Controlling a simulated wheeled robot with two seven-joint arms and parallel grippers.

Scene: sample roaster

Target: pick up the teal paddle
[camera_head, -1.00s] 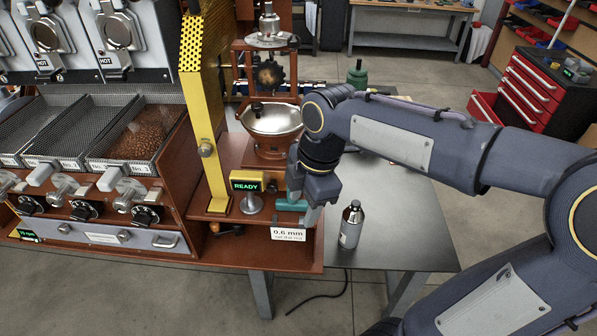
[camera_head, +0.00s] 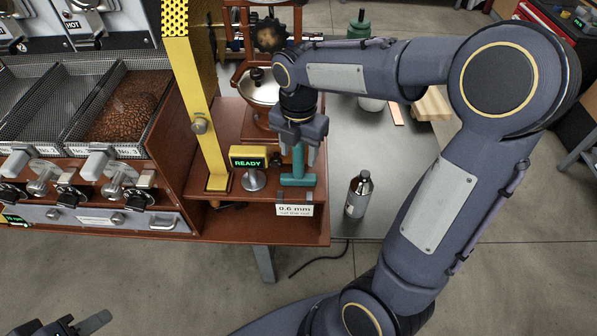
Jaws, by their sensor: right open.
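The teal paddle (camera_head: 297,179) is at the right end of the brown wooden shelf, above the white "0.6 mm" label. Its wide part lies across the shelf and a narrower handle rises from it. My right gripper (camera_head: 297,155) points down over the paddle, fingers apart, one on each side of the handle. The picture does not show whether either finger touches it. My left gripper (camera_head: 78,324) shows only partly at the bottom left corner, far from the paddle; its opening is unclear.
A "READY" display (camera_head: 248,158) on a stand is just left of the paddle. A yellow perforated post (camera_head: 205,130) stands further left. A dark bottle (camera_head: 358,196) stands on the grey table to the right. A metal bowl (camera_head: 262,88) is behind my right gripper.

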